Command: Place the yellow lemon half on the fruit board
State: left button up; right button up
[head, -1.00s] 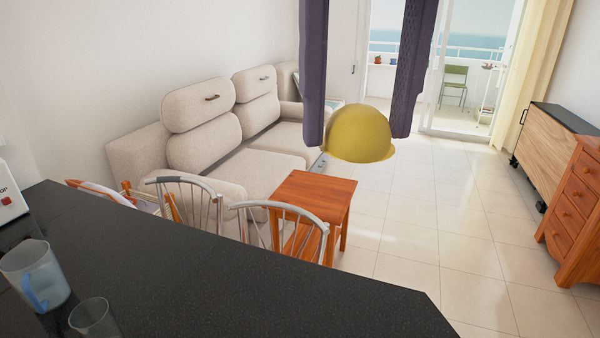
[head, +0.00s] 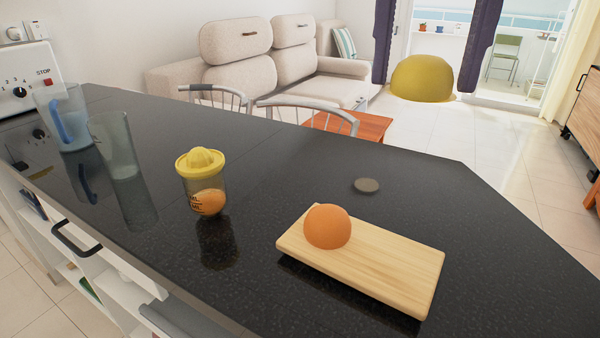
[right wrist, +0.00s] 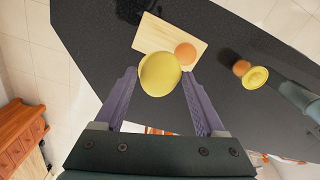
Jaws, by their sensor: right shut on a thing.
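The yellow lemon half (head: 422,80) is between the purple fingers of my right gripper (head: 423,84), dome up, held in the air beyond the counter in the head view. In the right wrist view the lemon half (right wrist: 160,74) sits between the fingertips of the same gripper (right wrist: 159,78). The fruit board (head: 385,275), a pale wooden rectangle, lies on the black counter, below and left of the lemon half in the head view. An orange half (head: 327,227) rests on the board's left part; its right part is bare. My left gripper is not in view.
A glass juicer with a yellow top (head: 203,180) stands left of the board on the counter (head: 270,200). A glass (head: 114,145) and a jug (head: 66,118) stand farther left. Chairs (head: 310,115) line the far edge. A dull round spot (head: 366,185) lies behind the board.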

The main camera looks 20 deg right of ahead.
jog(key=b, duration=0.2)
send_over(383, 257)
notch_tip(383, 257, down, 15)
jog(key=shift+r, duration=0.2)
notch_tip(383, 257, down, 5)
jog(key=shift+f, duration=0.1)
jog(key=shift+b, duration=0.3)
jog(key=shift+f, duration=0.15)
jog(key=o, duration=0.7)
